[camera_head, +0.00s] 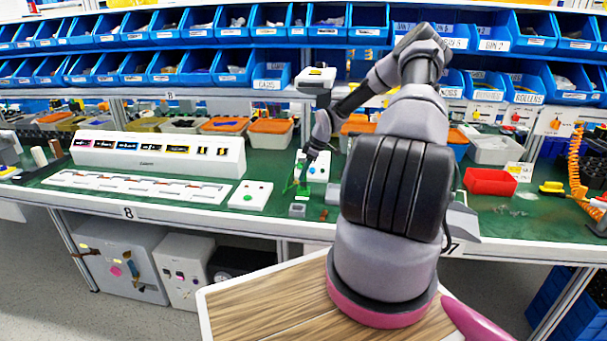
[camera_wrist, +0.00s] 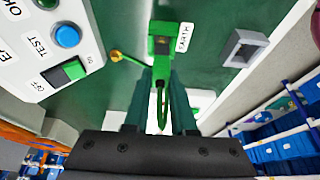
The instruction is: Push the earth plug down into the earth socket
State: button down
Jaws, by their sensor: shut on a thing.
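My gripper (camera_wrist: 161,85) is shut on a slim green piece (camera_wrist: 161,103), which I take to be the earth plug, between its two dark fingers. A green block (camera_wrist: 169,38) stands just beyond the fingertips in the wrist view; it may be the earth socket. Whether the plug's tip touches it or sits in it cannot be told, as the fingers hide the join. In the head view my gripper (camera_head: 304,178) points down at the green bench, by small green parts too small to make out.
A white panel (camera_wrist: 45,50) with a blue TEST button and a green switch lies left of the fingers. A brass-ended green piece (camera_wrist: 117,56) is close by. A grey square part (camera_wrist: 245,48) sits to the right. A red tray (camera_head: 490,181) stands farther right.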

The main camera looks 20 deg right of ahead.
aim_at(304, 186)
jog(key=shift+f, duration=1.6)
jog(key=c, duration=0.7)
grip_release()
jog(key=shift+o, duration=0.2)
jog(key=v, duration=1)
jog(key=shift+d+r, duration=0.15)
jog(key=shift+r, duration=0.15)
jog(key=shift+s, duration=0.2)
